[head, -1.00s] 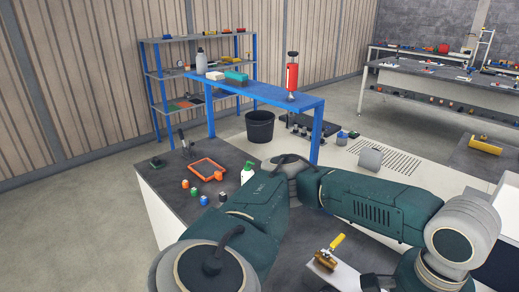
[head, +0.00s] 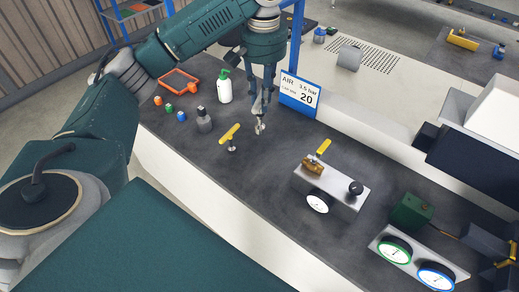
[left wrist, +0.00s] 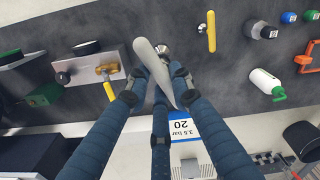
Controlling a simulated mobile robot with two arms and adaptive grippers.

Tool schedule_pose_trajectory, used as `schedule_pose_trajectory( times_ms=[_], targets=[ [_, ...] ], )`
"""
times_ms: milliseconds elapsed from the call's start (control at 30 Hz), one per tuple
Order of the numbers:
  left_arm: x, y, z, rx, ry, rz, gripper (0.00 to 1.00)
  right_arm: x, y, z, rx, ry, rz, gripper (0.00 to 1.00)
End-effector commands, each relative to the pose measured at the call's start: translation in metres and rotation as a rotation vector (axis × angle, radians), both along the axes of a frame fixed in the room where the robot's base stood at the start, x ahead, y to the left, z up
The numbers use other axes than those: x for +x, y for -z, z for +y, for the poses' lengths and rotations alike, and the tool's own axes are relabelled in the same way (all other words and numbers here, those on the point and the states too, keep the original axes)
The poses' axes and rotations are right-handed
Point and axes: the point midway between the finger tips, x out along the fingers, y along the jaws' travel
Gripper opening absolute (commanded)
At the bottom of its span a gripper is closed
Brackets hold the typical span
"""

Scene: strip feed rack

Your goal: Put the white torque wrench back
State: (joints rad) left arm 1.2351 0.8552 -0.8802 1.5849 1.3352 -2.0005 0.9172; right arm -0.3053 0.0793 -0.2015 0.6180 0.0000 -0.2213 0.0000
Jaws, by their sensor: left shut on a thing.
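My left gripper (head: 261,108) reaches down over the dark bench, its fingers shut on a pale, whitish tapered tool (left wrist: 156,75) that fits the white torque wrench. In the left wrist view the tool lies between the fingers (left wrist: 160,95), its narrow end pointing toward the palm. In the head view only a small grey part of it (head: 260,127) shows below the fingertips. I cannot tell whether it touches the bench. The wrench's resting place cannot be made out. My right gripper is not in view.
A metal block with a yellow lever (head: 335,190) and gauge stands to the right. Bare bench lies in front.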

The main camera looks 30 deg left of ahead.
Motion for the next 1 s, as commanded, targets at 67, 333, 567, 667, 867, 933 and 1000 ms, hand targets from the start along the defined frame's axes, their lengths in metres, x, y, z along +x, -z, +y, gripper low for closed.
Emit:
schedule_pose_trajectory(
  times_ms=[67,333,567,667,867,933,1000],
  targets=[
    [-0.002,0.020,0.000,0.001,0.001,0.008,0.00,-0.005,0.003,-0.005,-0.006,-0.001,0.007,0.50],
    [-0.002,0.089,0.001,0.002,-0.001,0.006,0.00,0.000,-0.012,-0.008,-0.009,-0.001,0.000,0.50],
    [-0.002,0.137,0.000,0.002,0.001,0.004,0.00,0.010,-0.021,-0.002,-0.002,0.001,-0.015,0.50],
    [-0.001,0.146,0.000,0.002,0.001,0.002,0.00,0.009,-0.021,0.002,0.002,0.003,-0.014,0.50],
    [-0.002,0.170,0.000,0.002,0.001,0.005,0.00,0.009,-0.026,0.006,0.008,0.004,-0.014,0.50],
    [-0.001,0.180,0.000,0.001,0.000,0.003,0.00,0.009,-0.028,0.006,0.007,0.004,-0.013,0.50],
    [-0.001,0.188,0.000,0.001,0.000,0.003,0.00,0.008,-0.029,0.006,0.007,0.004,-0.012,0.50]
  ],
)
